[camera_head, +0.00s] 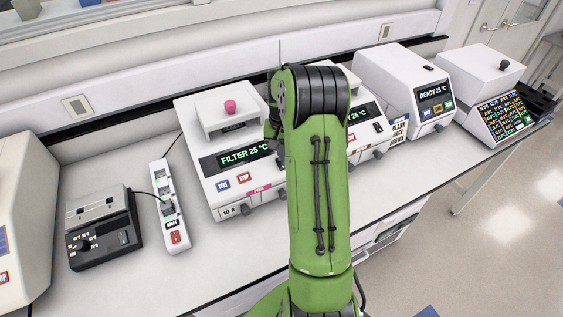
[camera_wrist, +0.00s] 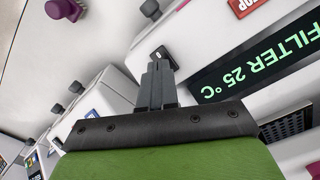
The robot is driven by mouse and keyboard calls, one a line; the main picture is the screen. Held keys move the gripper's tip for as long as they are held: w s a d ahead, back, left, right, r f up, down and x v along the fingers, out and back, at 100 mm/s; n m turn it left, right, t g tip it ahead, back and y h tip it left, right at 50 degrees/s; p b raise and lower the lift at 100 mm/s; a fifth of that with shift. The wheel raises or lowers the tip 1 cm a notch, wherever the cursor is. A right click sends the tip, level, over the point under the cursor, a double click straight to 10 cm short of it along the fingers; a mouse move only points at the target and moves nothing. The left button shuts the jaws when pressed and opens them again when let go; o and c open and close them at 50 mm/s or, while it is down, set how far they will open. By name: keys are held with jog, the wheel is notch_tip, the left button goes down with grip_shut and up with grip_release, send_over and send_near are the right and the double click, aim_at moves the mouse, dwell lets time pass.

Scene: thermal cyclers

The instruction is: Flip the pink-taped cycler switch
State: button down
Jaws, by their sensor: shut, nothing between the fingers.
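The pink-taped cycler (camera_head: 200,160) is a white box with a green "FILTER 25 °C" display (camera_head: 245,157), which shows upside down in the wrist view (camera_wrist: 265,75). A strip of pink tape (camera_head: 259,190) is on its front, left of my arm. In the wrist view a small dark rocker switch (camera_wrist: 159,53) sits on the white panel beside the display. My gripper (camera_wrist: 162,66) is shut and empty, its tips right at the switch and overlapping its lower part. I cannot tell whether they touch. In the head view my green arm hides the gripper and the switch.
A second cycler (camera_head: 369,136) with its own dark switch stands just right of my arm, partly hidden. Further right is a "READY 25 °C" cycler (camera_head: 400,80). A power strip (camera_head: 168,205) and a black device (camera_head: 104,228) lie to the left.

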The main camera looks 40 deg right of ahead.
aim_at(282, 166)
jog(key=shift+f+b, duration=1)
jog(key=shift+f, duration=0.3)
dwell(0.5)
notch_tip(282, 166, up, 7)
jog(key=p, duration=0.5)
dwell(0.5)
